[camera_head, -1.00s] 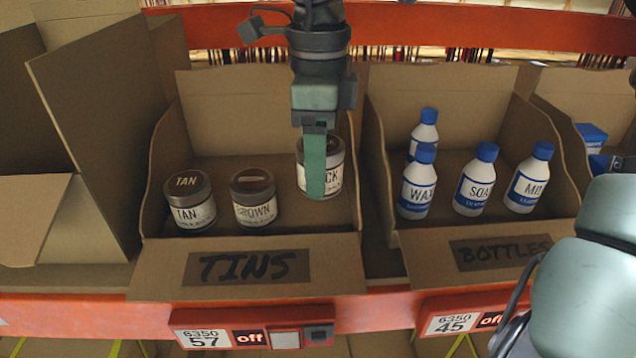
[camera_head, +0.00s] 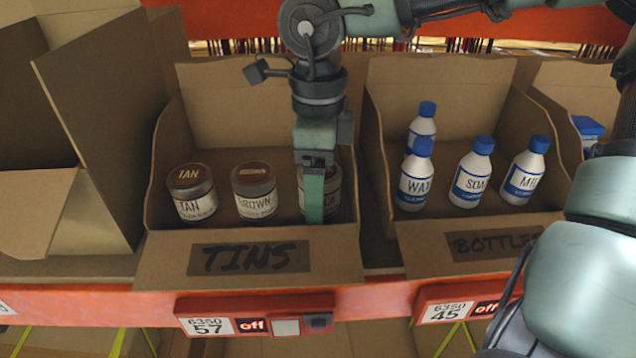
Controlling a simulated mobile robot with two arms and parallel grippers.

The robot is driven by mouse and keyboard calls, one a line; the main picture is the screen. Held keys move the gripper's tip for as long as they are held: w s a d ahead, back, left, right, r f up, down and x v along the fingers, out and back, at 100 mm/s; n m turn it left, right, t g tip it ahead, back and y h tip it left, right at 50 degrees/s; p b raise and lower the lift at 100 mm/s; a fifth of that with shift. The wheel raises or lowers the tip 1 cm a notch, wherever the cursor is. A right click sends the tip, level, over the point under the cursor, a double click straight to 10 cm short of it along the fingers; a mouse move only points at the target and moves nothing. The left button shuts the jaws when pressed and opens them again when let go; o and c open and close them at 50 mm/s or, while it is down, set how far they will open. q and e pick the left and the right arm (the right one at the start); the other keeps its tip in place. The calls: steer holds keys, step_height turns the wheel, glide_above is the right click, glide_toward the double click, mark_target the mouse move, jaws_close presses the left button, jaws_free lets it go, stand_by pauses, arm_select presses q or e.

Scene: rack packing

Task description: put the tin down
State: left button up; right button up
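A dark-lidded tin with a pale label (camera_head: 333,193) is at the right side of the cardboard box marked TINS (camera_head: 335,262). Its base looks level with the other tins, at or very near the box floor. My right gripper (camera_head: 314,195) points down from above, with one finger across the tin's front. The other finger is hidden behind; the grip looks shut on the tin. The finger covers much of the label. My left gripper is not in view.
The box's side walls and back panel (camera_head: 230,85) enclose the tins. A BOTTLES box (camera_head: 420,252) with several blue-capped bottles (camera_head: 468,187) stands to the right. An orange shelf edge (camera_head: 100,305) runs along the front. Some box floor is free behind the tins.

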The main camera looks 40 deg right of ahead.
steer(key=shift+r, duration=0.1)
steer(key=shift+w+r, duration=0.1)
steer(key=shift+r, duration=0.05)
step_height(320, 180, up, 11)
steer(key=b, duration=0.2)
steer(key=shift+f+b, duration=0.2)
steer(key=shift+b, duration=0.1)
steer(key=shift+r, duration=0.55)
